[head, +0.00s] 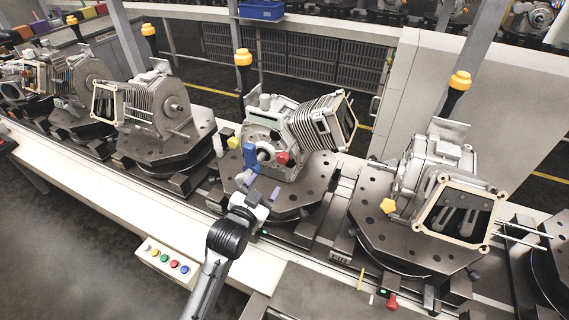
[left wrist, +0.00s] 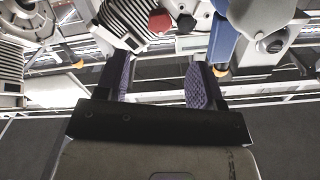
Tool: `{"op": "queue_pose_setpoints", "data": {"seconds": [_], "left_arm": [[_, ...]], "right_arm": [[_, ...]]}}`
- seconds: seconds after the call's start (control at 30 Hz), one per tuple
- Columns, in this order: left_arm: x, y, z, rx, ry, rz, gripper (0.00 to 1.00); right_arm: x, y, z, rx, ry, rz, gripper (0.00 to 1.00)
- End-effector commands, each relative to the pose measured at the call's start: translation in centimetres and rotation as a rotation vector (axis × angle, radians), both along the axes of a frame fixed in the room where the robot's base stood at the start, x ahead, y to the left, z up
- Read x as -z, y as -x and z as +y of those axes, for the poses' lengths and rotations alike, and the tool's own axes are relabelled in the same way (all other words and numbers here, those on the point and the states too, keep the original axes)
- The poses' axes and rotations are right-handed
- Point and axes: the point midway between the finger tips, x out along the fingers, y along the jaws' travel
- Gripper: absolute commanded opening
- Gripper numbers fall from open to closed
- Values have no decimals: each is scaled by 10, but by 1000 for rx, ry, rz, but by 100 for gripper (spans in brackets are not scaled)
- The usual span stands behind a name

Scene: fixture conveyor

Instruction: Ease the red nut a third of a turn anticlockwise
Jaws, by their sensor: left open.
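The red nut (head: 282,158) sits on the front of the grey engine block (head: 262,130) on the middle fixture. It also shows at the top of the left wrist view (left wrist: 160,22), beyond the fingers. My left gripper (head: 265,192) is below and in front of the nut in the head view, apart from it. In the left wrist view its two purple-padded fingers (left wrist: 158,80) are spread, with nothing between them. My right gripper is in neither view.
A blue part (head: 249,157) stands left of the nut, close to my gripper, with a yellow nut (head: 234,142) beyond it. Another engine block (head: 435,170) stands on the right fixture. The white rail's front edge (head: 130,195) carries a button panel (head: 168,261).

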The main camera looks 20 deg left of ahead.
Motion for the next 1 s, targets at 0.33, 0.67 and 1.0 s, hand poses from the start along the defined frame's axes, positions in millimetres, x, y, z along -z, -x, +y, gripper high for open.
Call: {"op": "queue_pose_setpoints", "data": {"seconds": [0.33,0.67,1.0], "left_arm": [[-1,-55,-5,0,0,-6,62],[0,-109,-10,1,0,-5,62],[0,-133,-12,1,-2,-5,62]], "right_arm": [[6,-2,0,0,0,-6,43],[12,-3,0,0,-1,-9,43],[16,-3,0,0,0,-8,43]]}}
